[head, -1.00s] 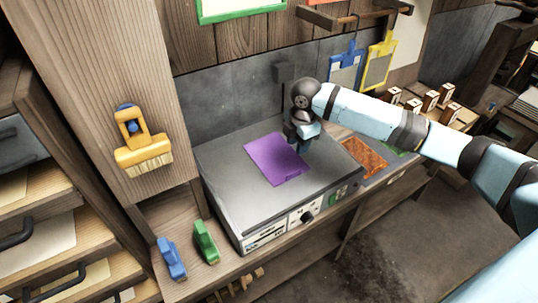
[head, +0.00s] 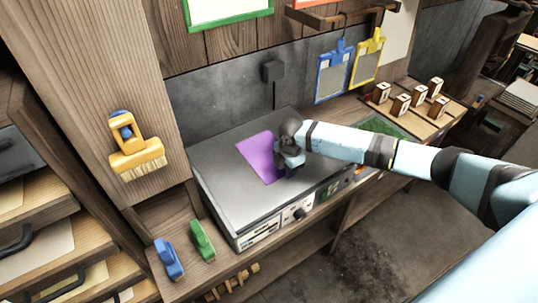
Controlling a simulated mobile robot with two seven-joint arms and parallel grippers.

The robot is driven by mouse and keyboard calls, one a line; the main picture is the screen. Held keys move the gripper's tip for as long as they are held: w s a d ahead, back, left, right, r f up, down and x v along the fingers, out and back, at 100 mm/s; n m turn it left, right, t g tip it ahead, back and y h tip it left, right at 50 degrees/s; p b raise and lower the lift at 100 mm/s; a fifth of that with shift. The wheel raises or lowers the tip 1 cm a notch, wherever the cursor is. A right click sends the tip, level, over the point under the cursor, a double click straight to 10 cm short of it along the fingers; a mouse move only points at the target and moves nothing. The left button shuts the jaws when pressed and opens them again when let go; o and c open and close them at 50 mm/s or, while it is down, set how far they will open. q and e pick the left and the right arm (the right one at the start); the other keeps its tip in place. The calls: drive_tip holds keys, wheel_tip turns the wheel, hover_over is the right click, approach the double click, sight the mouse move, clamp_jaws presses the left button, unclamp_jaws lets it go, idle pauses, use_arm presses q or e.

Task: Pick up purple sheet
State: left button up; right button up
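The purple sheet (head: 258,158) lies flat on the grey top of a box-shaped machine (head: 222,197). My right gripper (head: 287,172) is over the sheet's right edge, coming in from the right. The gripper and wrist hide the sheet's right part. The fingers are small and partly hidden, so I cannot tell whether they are open or touch the sheet. My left gripper is not in view.
Blue (head: 168,258) and green (head: 202,240) small tools lie left of the machine. A yellow brush (head: 135,148) hangs on the wooden post. Blue (head: 333,74) and yellow (head: 368,58) framed screens hang behind. Several wooden stamps (head: 401,104) stand at the right.

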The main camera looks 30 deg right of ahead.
drive_tip(key=shift+f, duration=0.3)
clamp_jaws()
drive_tip(key=shift+r, duration=0.1)
wheel_tip(320, 180, up, 20)
drive_tip(key=b, duration=0.2)
idle(0.3)
